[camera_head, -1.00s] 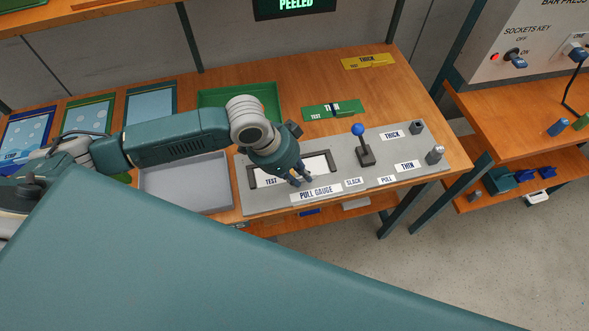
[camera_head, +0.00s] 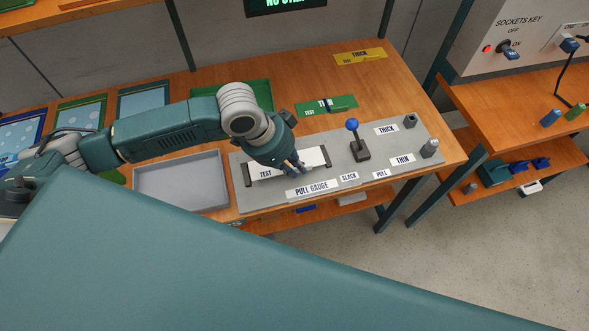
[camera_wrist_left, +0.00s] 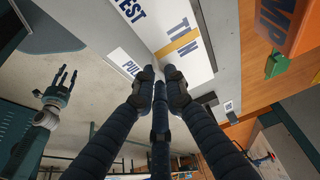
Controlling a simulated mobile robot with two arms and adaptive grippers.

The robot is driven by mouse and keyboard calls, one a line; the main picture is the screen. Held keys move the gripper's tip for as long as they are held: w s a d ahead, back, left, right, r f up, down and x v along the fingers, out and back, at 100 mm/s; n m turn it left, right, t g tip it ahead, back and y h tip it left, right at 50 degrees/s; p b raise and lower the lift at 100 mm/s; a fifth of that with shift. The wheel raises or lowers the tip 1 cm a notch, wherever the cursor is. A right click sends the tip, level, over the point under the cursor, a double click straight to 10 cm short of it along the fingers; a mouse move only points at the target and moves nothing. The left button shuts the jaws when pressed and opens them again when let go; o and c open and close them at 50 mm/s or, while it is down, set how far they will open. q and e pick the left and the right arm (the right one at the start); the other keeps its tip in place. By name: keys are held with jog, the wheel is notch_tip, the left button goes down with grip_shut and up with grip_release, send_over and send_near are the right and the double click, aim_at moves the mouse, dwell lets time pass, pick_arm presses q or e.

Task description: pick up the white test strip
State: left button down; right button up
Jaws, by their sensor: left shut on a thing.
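The white test strip (camera_head: 314,157) is marked TEST and shows on both sides of my left gripper (camera_head: 300,168), over the grey pull gauge plate (camera_head: 345,178). My left gripper is shut on it. In the left wrist view the strip (camera_wrist_left: 200,62) has a yellow band and the word THIN, beside the fingertips (camera_wrist_left: 160,76). The height of the strip above the plate is hard to tell. My right gripper (camera_wrist_left: 62,82) shows only in the left wrist view, fingers apart and empty.
A grey tray (camera_head: 180,185) is left of the plate and a green tray (camera_head: 262,92) behind. A blue-topped lever (camera_head: 352,127) stands right of the strip. Green (camera_head: 340,103) and yellow (camera_head: 362,56) strips lie farther back. The back screen (camera_head: 285,4) reads NO, then cut-off letters.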

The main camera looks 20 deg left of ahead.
aim_at(295, 170)
pick_arm(q)
notch_tip(295, 170, up, 19)
jog(key=p, duration=0.1)
jog(key=shift+f, duration=0.2)
dwell(0.3)
jog(key=shift+r, duration=0.1)
jog(key=r+p, duration=0.2)
jog(key=p, duration=0.1)
dwell(0.4)
jog(key=shift+f, duration=0.1)
dwell(0.4)
